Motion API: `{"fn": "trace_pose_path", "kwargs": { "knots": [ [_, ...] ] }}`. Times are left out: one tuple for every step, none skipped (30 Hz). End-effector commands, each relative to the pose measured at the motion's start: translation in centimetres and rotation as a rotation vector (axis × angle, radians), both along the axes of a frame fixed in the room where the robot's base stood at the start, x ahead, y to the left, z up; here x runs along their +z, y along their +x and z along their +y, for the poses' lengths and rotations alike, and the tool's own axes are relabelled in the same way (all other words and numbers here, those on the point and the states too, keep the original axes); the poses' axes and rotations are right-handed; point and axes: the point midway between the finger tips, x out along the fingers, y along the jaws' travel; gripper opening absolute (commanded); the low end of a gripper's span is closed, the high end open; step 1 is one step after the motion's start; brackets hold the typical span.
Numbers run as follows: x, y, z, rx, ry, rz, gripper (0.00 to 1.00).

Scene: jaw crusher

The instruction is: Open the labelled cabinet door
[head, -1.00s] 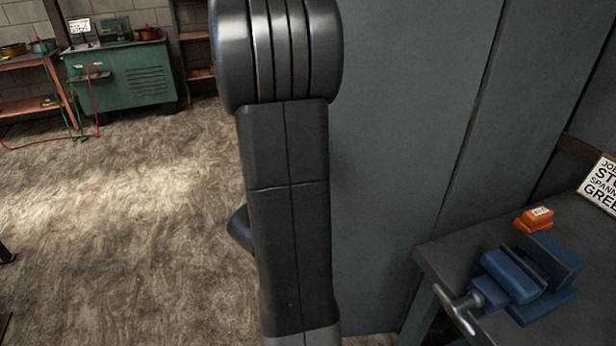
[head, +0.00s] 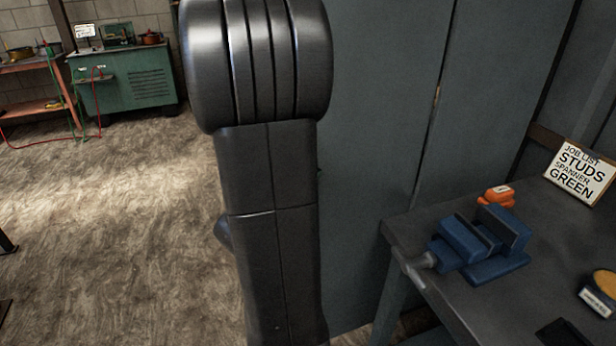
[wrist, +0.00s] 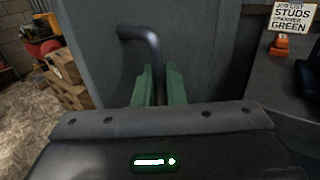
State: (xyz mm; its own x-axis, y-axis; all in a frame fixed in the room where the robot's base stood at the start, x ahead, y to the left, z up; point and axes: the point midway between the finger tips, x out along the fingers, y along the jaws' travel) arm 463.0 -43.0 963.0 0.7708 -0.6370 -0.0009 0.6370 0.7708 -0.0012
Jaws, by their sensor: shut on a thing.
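The grey cabinet (head: 368,130) stands behind my arm in the head view, with a narrow dark seam between its panels. In the wrist view a grey cabinet panel (wrist: 205,50) fills the middle. A dark bent bar handle (wrist: 152,45) runs down from it between the green fingers of my gripper (wrist: 159,84). The fingers are shut on the handle. In the head view my arm hides my gripper and the handle. No label on the door shows, and I cannot tell how far the door stands open.
A dark bench (head: 400,237) stands at the right, close to the cabinet, with a blue vise (head: 475,245), an orange object (head: 498,196) and a job list sign (head: 580,172). Cardboard boxes (wrist: 68,75) stand at the left in the wrist view. The floor left of my arm is clear.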

Motion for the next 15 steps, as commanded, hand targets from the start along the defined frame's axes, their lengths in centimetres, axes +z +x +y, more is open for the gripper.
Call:
{"fn": "trace_pose_path", "kwargs": {
  "knots": [
    [0.22, 0.04, -0.07, -0.003, -0.001, -0.006, 0.00],
    [0.22, 0.04, -0.07, -0.003, -0.001, -0.006, 0.00],
    [0.23, 0.04, -0.07, -0.003, -0.002, -0.007, 0.00],
    [0.23, 0.04, -0.07, -0.003, -0.002, -0.007, 0.17],
    [0.23, 0.04, -0.06, -0.003, -0.002, -0.007, 0.22],
    [0.21, 0.03, -0.05, -0.003, -0.002, -0.005, 0.24],
    [0.19, 0.03, -0.05, -0.002, -0.002, -0.005, 0.24],
    [0.17, 0.03, -0.04, -0.002, -0.001, -0.004, 0.24],
    [0.15, 0.02, -0.03, -0.002, -0.001, -0.004, 0.24],
    [0.14, 0.02, -0.03, -0.002, -0.001, -0.004, 0.24],
    [0.13, 0.03, -0.03, -0.001, -0.001, -0.003, 0.24],
    [0.11, 0.02, -0.02, -0.001, -0.001, -0.003, 0.24],
    [0.10, 0.02, -0.01, -0.001, -0.001, -0.003, 0.24],
    [0.09, 0.00, 0.01, -0.001, -0.001, -0.003, 0.24],
    [0.09, -0.05, 0.08, 0.000, -0.001, -0.002, 0.24]
  ]
}}
